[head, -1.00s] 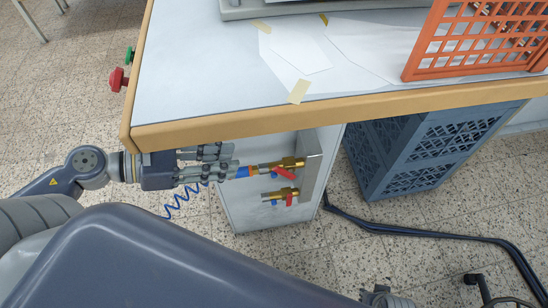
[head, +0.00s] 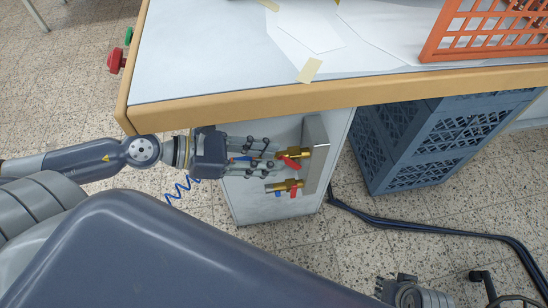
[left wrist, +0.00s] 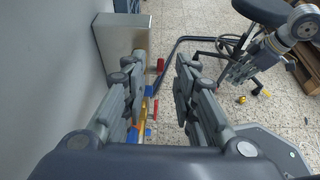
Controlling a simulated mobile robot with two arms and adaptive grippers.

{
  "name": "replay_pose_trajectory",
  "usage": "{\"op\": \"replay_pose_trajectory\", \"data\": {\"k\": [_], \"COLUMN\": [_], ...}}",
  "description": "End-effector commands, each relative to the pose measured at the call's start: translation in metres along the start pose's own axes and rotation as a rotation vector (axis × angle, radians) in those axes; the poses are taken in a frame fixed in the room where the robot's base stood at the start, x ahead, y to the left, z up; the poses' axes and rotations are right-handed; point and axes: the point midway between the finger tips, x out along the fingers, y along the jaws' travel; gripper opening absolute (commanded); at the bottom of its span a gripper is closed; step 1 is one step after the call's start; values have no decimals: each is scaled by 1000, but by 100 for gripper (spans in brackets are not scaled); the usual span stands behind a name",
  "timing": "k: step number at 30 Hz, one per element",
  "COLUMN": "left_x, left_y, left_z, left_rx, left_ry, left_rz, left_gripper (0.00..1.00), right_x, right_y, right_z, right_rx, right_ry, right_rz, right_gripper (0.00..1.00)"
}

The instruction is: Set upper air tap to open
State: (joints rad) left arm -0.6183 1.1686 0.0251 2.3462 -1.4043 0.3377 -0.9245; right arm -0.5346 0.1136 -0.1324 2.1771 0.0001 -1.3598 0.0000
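The upper air tap (head: 305,153) is brass, on a grey metal bracket under the table edge. Its red lever (head: 290,162) slants down to the right. The lower tap (head: 287,184), also brass with a red lever, sits just below. My left gripper (head: 271,156) is at the upper tap, its fingers reaching over the tap's left end; contact cannot be told. In the left wrist view its fingers (left wrist: 160,68) are apart, with brass, red and blue parts showing between them. My right gripper (head: 385,290) shows partly at the bottom; its finger state is unclear.
The table edge (head: 330,98) runs just above the left gripper. The metal bracket (head: 317,150) stands right beyond the taps. Blue crates (head: 425,140) are under the table. Black hoses (head: 420,230) lie on the floor. An orange basket (head: 480,35) is on the table.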

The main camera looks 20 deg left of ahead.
Motion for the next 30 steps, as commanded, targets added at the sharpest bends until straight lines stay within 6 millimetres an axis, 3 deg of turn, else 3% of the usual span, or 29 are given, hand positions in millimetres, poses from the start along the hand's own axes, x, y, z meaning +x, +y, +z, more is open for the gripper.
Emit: {"op": "replay_pose_trajectory", "data": {"k": [9, 21, 22, 25, 30], "left_x": [17, 20, 20, 20, 20], "left_y": [0, 0, 0, 0, 0], "left_z": [1, 1, 1, 1, 1], "left_rx": [2, 1, 1, 1, 1], "left_ry": [-1, 0, 0, 0, 0], "left_rz": [0, -1, -1, 0, -1], "left_gripper": [27, 27, 24, 2, 0], "right_x": [-3, -3, -3, -3, -3], "right_y": [0, 0, 0, 0, 0], "right_z": [-1, -2, -2, -2, -2], "right_rx": [0, 1, 1, 1, 1], "right_ry": [3, 5, 5, 5, 5], "right_rz": [0, 1, 1, 1, 0], "right_gripper": [22, 22, 22, 22, 22]}}
